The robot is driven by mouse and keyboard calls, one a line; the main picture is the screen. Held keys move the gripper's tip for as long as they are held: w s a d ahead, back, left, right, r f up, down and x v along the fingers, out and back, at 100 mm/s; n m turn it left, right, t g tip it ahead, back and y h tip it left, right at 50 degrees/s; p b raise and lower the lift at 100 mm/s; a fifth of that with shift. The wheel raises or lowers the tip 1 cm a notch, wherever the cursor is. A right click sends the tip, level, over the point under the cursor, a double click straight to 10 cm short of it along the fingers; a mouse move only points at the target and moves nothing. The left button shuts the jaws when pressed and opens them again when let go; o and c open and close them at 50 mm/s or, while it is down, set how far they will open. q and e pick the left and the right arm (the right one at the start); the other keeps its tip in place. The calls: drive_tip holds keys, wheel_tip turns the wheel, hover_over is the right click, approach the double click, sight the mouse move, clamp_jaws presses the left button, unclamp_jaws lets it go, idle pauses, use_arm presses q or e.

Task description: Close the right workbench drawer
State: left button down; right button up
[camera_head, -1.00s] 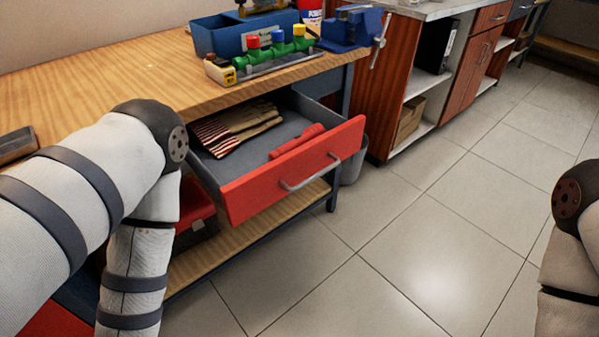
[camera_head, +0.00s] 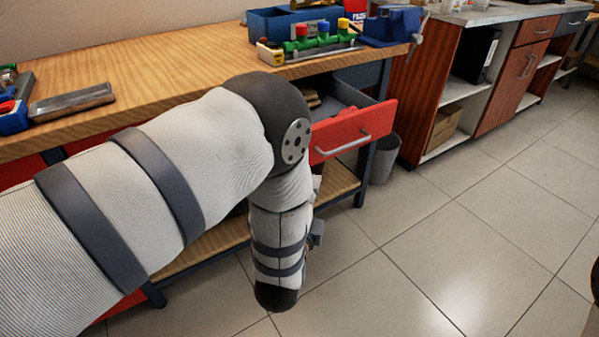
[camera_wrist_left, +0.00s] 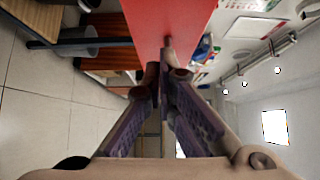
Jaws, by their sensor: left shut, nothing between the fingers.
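The right workbench drawer has a red front (camera_head: 372,122) with a silver handle (camera_head: 342,146). It stands open below the wooden bench top, and my left arm hides its left part. My left gripper (camera_head: 316,234) shows only in small part beside my forearm in the head view. In the left wrist view its fingers (camera_wrist_left: 161,72) are shut and empty, with the tips right at the red drawer front (camera_wrist_left: 165,22). I cannot tell whether they touch it. My right gripper is out of view.
The workbench top (camera_head: 200,85) carries a blue toolbox (camera_head: 285,22), a green valve manifold (camera_head: 315,42) and a blue vise (camera_head: 390,27). A grey bin (camera_head: 384,160) stands beside the bench leg. The tiled floor (camera_head: 440,240) in front is clear.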

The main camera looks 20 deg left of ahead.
use_arm(q)
drive_tip(key=w+a, duration=0.3)
drive_tip(key=shift+w+a, duration=0.15)
drive_tip(key=shift+w, duration=0.15)
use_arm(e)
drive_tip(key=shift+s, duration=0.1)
